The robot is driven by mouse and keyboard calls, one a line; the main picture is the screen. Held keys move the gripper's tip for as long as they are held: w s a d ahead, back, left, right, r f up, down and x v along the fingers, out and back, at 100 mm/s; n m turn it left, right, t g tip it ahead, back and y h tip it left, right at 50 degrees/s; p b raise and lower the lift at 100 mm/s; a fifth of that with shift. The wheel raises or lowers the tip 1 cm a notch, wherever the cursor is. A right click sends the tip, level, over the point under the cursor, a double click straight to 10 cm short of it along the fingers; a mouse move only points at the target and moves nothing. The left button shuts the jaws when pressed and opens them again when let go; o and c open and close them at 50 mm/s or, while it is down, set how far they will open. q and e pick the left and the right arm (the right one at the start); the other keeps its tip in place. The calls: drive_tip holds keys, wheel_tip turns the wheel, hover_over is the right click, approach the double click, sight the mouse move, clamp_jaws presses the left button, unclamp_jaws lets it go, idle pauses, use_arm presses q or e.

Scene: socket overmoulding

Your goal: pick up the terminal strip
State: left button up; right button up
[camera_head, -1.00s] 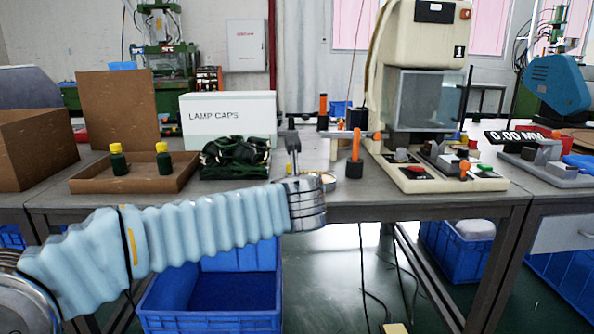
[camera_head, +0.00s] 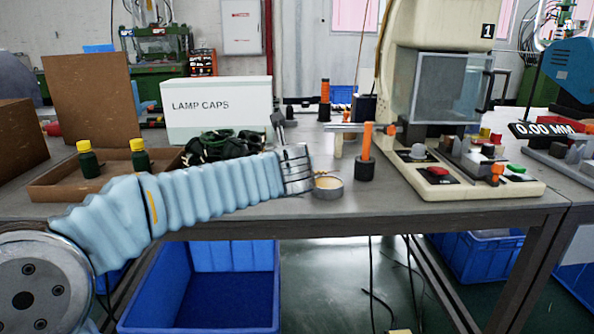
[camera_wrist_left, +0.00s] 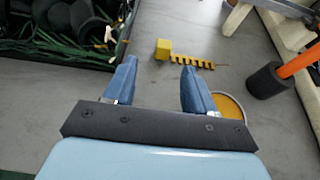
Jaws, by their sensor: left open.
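A yellow comb-like strip with a block at one end, which I take as the terminal strip (camera_wrist_left: 190,62), lies on the grey bench top in the left wrist view. It lies just beyond the fingertips of my left gripper (camera_wrist_left: 159,66), its block between the two fingers' lines and its teeth reaching right past the right finger. The gripper is open with nothing between its blue fingers. My right gripper is not in view.
A round tin (camera_head: 327,187) and an orange rod in a black base (camera_head: 365,168) stand to the right. The press machine (camera_head: 440,165) is further right, and a LAMP CAPS box (camera_head: 215,105) is behind.

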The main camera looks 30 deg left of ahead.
use_arm(q)
drive_tip(key=x, duration=0.7)
drive_tip(key=shift+w+d+r, duration=0.1)
drive_tip(key=shift+w, duration=0.45)
clamp_jaws()
drive_tip(key=shift+r, duration=0.1)
